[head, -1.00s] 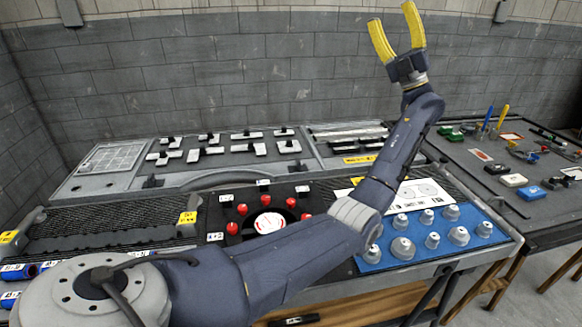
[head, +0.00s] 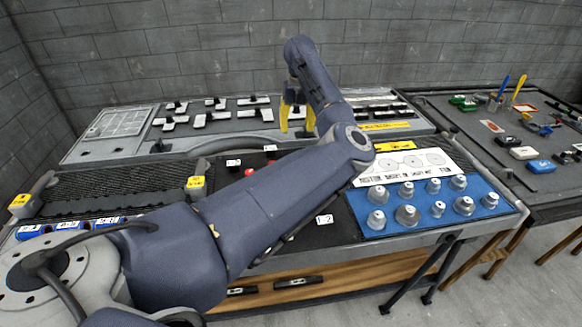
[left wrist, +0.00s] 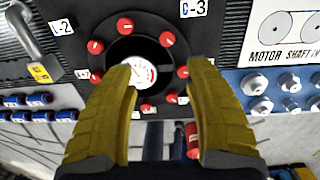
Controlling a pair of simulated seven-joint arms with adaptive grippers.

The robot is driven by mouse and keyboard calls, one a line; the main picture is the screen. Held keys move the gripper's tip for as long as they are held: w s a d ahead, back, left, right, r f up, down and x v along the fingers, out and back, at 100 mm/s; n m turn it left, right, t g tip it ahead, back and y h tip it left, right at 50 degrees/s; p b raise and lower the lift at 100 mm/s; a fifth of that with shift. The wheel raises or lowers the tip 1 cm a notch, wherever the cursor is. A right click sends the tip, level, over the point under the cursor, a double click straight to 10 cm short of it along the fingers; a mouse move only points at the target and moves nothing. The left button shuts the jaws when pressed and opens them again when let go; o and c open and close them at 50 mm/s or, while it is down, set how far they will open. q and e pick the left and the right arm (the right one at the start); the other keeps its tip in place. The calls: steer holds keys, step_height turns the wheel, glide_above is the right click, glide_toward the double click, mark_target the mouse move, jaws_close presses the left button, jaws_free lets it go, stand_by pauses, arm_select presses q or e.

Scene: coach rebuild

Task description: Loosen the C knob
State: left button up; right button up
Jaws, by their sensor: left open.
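Several red knobs stand in a ring on a black panel; one (left wrist: 125,26) shows in the left wrist view, and another (head: 250,171) shows beside my arm in the head view. They surround a dark round recess with a white dial (left wrist: 141,72). I cannot tell which knob is C. My left gripper (head: 297,118) has yellow fingers pointing down above the panel's far side. It is open and empty; in the left wrist view its fingertips (left wrist: 160,66) appear either side of the dial, apart from the knobs. My arm hides most of the ring in the head view. My right gripper is out of view.
A blue tray (head: 428,229) with several grey metal fittings lies right of the panel. A second table (head: 470,140) with tools stands at the right.

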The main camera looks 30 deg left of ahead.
arm_select(q)
steer(key=shift+h, duration=0.3)
steer(key=f, duration=1.7)
steer(key=shift+d+f, duration=0.35)
steer(key=shift+f, duration=0.05)
steer(key=shift+o, duration=0.2)
steer(key=shift+w, duration=0.1)
jaws_close()
